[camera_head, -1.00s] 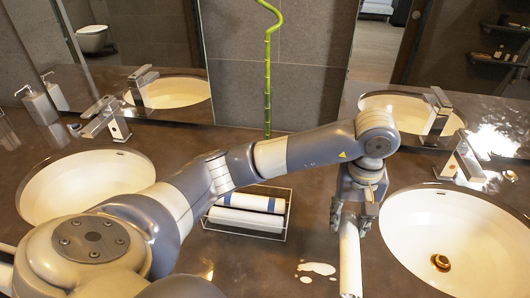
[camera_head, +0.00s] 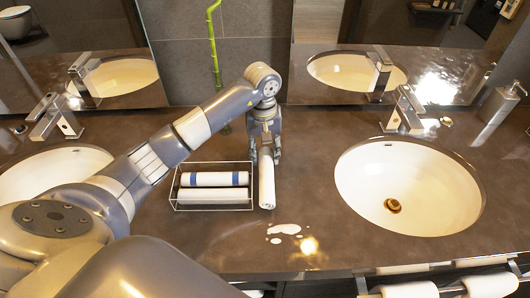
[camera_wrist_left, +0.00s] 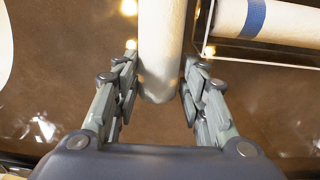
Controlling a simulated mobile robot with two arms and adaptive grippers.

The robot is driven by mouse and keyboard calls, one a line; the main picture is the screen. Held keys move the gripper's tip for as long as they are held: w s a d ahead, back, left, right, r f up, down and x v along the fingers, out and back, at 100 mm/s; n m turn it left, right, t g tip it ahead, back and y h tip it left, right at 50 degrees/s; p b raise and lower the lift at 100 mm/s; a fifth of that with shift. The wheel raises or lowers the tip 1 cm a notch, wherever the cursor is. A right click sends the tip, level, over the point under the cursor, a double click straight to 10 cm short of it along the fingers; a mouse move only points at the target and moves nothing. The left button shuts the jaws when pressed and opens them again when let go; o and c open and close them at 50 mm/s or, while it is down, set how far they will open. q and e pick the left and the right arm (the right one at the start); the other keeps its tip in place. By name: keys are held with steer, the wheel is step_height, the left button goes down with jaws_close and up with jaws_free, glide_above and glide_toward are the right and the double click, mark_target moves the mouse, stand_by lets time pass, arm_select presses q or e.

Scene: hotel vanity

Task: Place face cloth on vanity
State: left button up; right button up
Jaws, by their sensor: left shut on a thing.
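The face cloth (camera_head: 267,185) is a rolled white cloth just right of the wire tray (camera_head: 212,209) on the dark vanity (camera_head: 330,225). My left gripper (camera_head: 265,158) is shut on it from above, near the back wall side. In the left wrist view the cloth (camera_wrist_left: 161,40) runs from the top edge down between the two fingers (camera_wrist_left: 160,88), with its rounded end between the tips. It is close to the vanity top; I cannot tell whether it touches. My right gripper is not in view.
The tray holds rolled cloths, one with blue bands (camera_head: 215,179). White spots (camera_head: 284,229) mark the vanity in front of the held cloth. A sink (camera_head: 440,195) lies to the right, another (camera_head: 40,174) to the left. A soap dispenser (camera_head: 497,104) stands far right.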

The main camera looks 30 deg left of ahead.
arm_select(q)
steer(key=shift+f, duration=0.9)
steer(key=shift+f, duration=0.25)
steer(key=o, duration=1.1)
steer(key=shift+r, duration=0.1)
steer(key=shift+c, duration=0.2)
